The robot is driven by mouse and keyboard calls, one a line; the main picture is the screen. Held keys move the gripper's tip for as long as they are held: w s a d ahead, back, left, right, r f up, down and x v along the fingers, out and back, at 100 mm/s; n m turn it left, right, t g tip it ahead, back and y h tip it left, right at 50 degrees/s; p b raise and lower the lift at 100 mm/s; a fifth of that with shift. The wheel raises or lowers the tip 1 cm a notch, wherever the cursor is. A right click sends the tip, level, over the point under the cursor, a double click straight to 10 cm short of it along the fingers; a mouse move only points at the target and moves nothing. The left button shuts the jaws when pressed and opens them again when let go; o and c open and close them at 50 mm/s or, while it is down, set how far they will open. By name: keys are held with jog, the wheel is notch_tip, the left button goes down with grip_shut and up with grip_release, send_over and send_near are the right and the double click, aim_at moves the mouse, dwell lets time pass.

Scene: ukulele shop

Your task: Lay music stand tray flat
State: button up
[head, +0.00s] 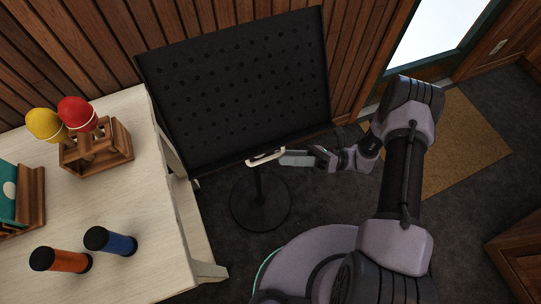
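The music stand tray (240,90) is a large black panel with rows of holes. It is steeply tilted, with its broad face toward me, and a ledge runs along its lower edge. A thin pole and a round black base (260,203) stand below it on the floor. A short cream-coloured bar (266,157) shows at the middle of the lower edge. My gripper (284,157) reaches in from the right, its tip at this bar. The fingers are small and seen edge-on, so I cannot tell whether they are closed on it.
A pale wooden table (150,190) at left holds red and yellow maracas (78,113) in a wooden rack, an orange cylinder (60,260) and a blue cylinder (110,241). A slatted wood wall (100,30) stands behind the tray.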

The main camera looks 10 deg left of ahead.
aim_at(270, 157)
jog(key=shift+b+x, duration=0.35)
jog(key=shift+x, duration=2.05)
grip_shut()
